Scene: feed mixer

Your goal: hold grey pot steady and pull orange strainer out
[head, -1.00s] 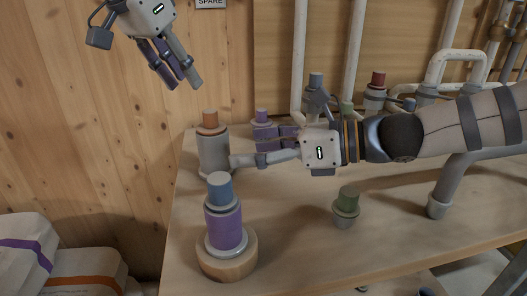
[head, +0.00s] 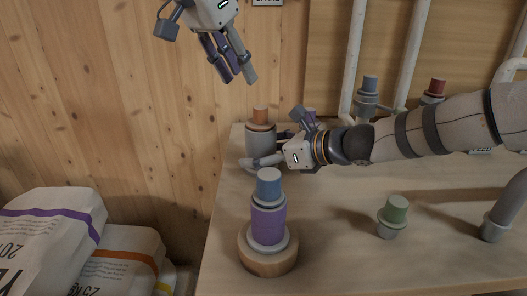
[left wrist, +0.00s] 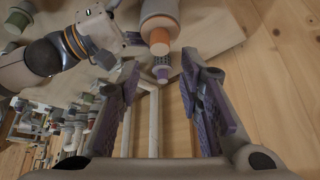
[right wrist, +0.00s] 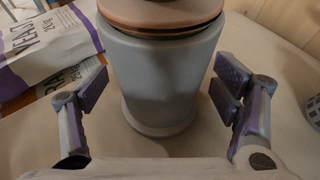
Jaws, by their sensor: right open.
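The grey pot (head: 260,140) stands upright on the table near its far left corner, with the orange strainer (head: 260,115) seated in its top. My right gripper (head: 267,150) is open, with its fingers on either side of the pot. In the right wrist view the pot (right wrist: 160,80) fills the space between the fingers, with visible gaps on both sides. My left gripper (head: 240,79) is open and empty, pointing down above and slightly left of the strainer. In the left wrist view the strainer (left wrist: 159,42) lies beyond the open fingers, top centre.
A purple pot with a blue top (head: 268,222) stands on a round wooden base in front of the grey pot. A green-topped piece (head: 393,215) stands to the right. White pipes (head: 350,60) rise behind. Sacks (head: 50,240) lie left of the table.

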